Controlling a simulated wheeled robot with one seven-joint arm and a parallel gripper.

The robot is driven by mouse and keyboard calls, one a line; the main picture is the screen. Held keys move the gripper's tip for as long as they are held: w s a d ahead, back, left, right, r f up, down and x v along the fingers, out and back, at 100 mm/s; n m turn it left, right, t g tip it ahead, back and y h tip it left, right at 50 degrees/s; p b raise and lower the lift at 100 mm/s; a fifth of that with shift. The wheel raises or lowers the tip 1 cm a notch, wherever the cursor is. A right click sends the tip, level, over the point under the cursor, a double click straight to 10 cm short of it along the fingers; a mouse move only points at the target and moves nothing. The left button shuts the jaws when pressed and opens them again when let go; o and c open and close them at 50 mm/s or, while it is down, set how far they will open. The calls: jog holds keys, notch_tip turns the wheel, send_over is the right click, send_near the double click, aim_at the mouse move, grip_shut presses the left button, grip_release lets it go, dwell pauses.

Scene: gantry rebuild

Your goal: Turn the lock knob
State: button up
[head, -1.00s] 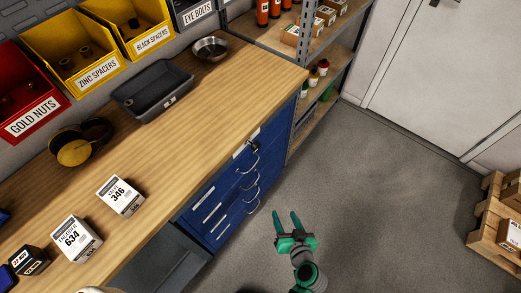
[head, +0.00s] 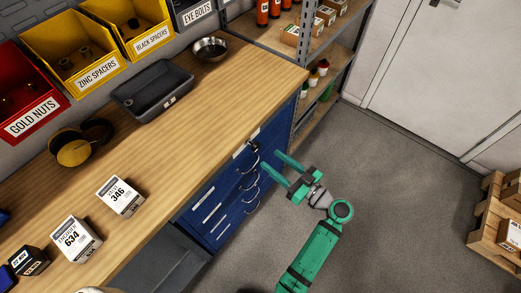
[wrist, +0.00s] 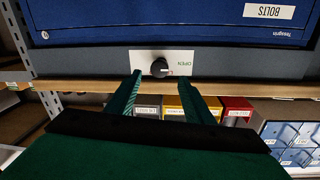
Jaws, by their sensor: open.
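The lock knob (wrist: 160,68) is a small black round knob on a white plate (wrist: 176,57) marked "OPEN" in green. In the wrist view it sits on the grey frame strip beside a blue drawer front, and the picture is upside down. In the head view the knob (head: 254,147) shows small and dark at the top of the blue drawer cabinet (head: 225,195). My gripper (head: 271,162) is open and empty, in front of the cabinet. In the wrist view its two green fingers (wrist: 160,82) point toward the knob, which lies just beyond and between the tips, apparently untouched.
A wooden workbench (head: 190,120) runs over the cabinet, holding a black tray (head: 152,90), a metal bowl (head: 210,48) and boxes. Silver drawer handles (head: 250,185) stick out below the knob. A shelf rack (head: 310,85) stands beyond. The grey floor (head: 400,170) is open.

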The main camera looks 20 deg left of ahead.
aim_at(258, 149)
jog(key=x, duration=0.7)
jog(key=c, duration=1)
